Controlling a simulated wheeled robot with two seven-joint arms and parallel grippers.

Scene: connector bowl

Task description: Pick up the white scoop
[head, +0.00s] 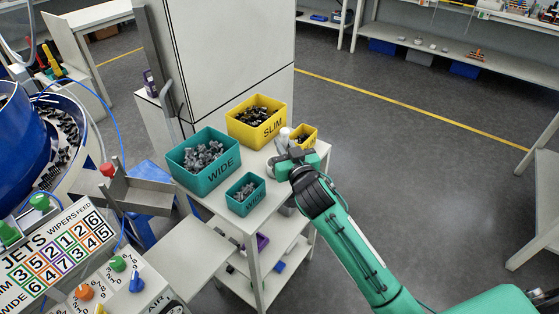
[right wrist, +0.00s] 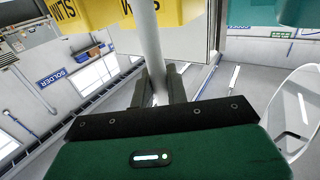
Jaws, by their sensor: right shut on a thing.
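The white scoop (head: 284,136) shows only in part in the head view, a small pale shape above my right gripper, between the large yellow SLIM bin and the small yellow bin. My right gripper (head: 284,158) is at the cart's right side, shut on the scoop. In the right wrist view the scoop's pale handle (right wrist: 148,45) runs up between the two dark fingers of the gripper (right wrist: 158,90). My left gripper is not in view.
The large yellow SLIM bin (head: 246,137), small yellow bin (head: 304,143), large teal WIDE bin (head: 190,174) and small teal bin (head: 238,207) stand close to the gripper on the white cart (head: 200,198). A tall pale cabinet (head: 230,60) is behind. Floor at right is clear.

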